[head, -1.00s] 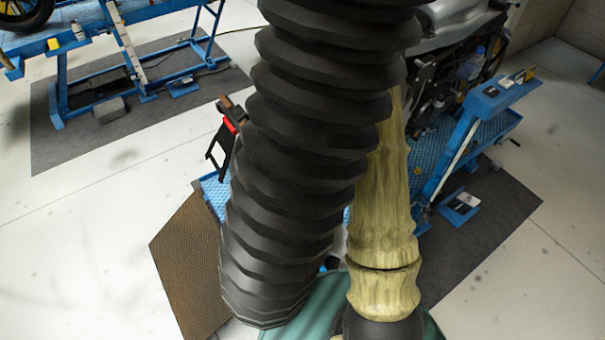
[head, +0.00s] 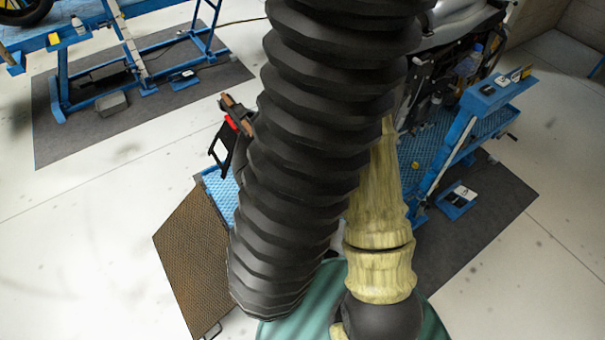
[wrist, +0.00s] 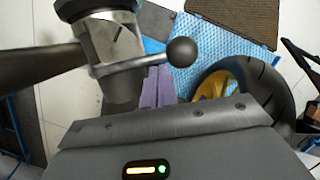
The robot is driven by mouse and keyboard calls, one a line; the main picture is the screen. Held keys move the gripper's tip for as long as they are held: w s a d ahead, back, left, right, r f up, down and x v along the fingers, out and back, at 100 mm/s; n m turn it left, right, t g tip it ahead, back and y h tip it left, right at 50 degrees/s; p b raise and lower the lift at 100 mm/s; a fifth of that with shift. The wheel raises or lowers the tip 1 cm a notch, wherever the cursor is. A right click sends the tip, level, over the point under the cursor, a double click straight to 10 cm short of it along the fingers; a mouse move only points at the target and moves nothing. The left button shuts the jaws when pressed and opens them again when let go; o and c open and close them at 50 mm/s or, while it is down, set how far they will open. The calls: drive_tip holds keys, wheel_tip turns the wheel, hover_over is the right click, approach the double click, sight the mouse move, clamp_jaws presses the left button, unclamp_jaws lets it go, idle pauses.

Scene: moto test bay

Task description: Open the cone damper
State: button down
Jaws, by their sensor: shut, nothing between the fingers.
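In the wrist view, a grey metal cone (wrist: 118,84) hangs at the upper left with a pale collar around it. The damper lever (wrist: 130,65) sticks out from the collar to the right and ends in a dark round knob (wrist: 181,51). My gripper (wrist: 170,124) shows as a dark grey bar across the lower part of that view, shut and empty. The lever and knob lie beyond it, apparently apart from it. In the head view, a thick black ribbed hose (head: 310,150) hangs across the middle. The cone, lever and my gripper cannot be made out there.
A blue work lift (head: 485,95) with a motorcycle stands behind the hose. A yellow-rimmed wheel (wrist: 225,84) shows in the wrist view. A brown ramp plate (head: 195,262) lies at the left. Another blue lift (head: 125,50) stands far left. Pale floor between is clear.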

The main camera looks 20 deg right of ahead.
drive_tip(key=shift+s+a+n, duration=0.25)
drive_tip(key=shift+a+n, duration=0.15)
drive_tip(key=shift+n, duration=0.3)
drive_tip(key=shift+s+a+n+h+b, duration=0.25)
drive_tip(key=shift+s+a+n+b, duration=0.15)
drive_tip(key=shift+n, duration=0.35)
drive_tip(key=shift+s+a+n+h+b, duration=0.25)
drive_tip(key=shift+s+a+n, duration=0.1)
drive_tip(key=shift+n, duration=0.4)
drive_tip(key=s+n+h+b, duration=0.1)
drive_tip(key=s+n, duration=0.1)
drive_tip(key=n, duration=0.2)
drive_tip(key=s+n+h+b, duration=0.1)
drive_tip(key=s+n, duration=0.2)
drive_tip(key=n, duration=0.1)
drive_tip(key=s+n+b, duration=0.1)
drive_tip(key=s+n, duration=0.2)
drive_tip(key=n, duration=0.1)
drive_tip(key=shift+s+a+h, duration=0.1)
drive_tip(key=shift+a+h, duration=0.3)
drive_tip(key=shift+s+d+n+t, duration=0.35)
drive_tip(key=shift+s+n, duration=0.25)
drive_tip(key=shift+n, duration=0.5)
drive_tip(key=shift+w, duration=0.1)
